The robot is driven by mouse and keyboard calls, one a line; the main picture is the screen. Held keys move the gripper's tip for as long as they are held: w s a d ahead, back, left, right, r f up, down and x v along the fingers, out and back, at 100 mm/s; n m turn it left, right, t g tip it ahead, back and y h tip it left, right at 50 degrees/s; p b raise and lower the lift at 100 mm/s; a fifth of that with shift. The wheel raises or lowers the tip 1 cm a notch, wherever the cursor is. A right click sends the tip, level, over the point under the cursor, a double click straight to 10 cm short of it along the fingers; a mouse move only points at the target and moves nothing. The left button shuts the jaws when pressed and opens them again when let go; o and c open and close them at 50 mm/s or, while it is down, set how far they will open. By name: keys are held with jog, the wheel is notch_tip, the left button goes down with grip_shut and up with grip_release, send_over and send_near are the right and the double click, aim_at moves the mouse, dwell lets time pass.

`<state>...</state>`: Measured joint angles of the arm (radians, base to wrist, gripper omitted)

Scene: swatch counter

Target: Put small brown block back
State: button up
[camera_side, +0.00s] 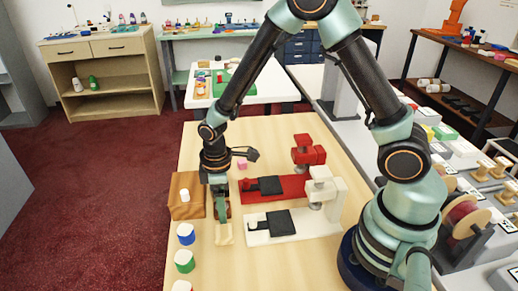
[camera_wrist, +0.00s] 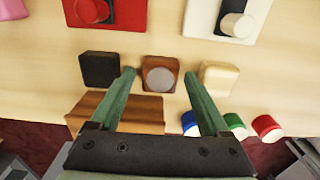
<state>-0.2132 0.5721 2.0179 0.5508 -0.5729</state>
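The small brown block (camera_wrist: 147,70) lies on the pale table in the wrist view, with a grey disc (camera_wrist: 161,79) on it or above it. A black block (camera_wrist: 100,69) is on its left and a cream block (camera_wrist: 218,77) on its right. My gripper (camera_wrist: 158,79) is open, with one finger on each side of the brown block and gaps between. In the side view my gripper (camera_side: 221,212) points down near the table, behind the cream block (camera_side: 224,236). I cannot make out the brown block there.
A larger wooden block (camera_side: 184,208) stands left of my gripper with a white piece (camera_side: 185,195) on top. Red (camera_side: 272,187) and white (camera_side: 330,218) presses stand to the right.

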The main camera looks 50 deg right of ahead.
dwell(0.3)
notch_tip(320, 180, up, 12)
jog(key=s+d+r+m+t, duration=0.5)
jog(key=s+d+r+m, duration=0.3)
jog(key=r, duration=0.4)
jog(key=shift+s+m+t, duration=0.25)
jog(key=shift+m+t, duration=0.05)
jog(key=shift+m, duration=0.2)
dwell(1.1)
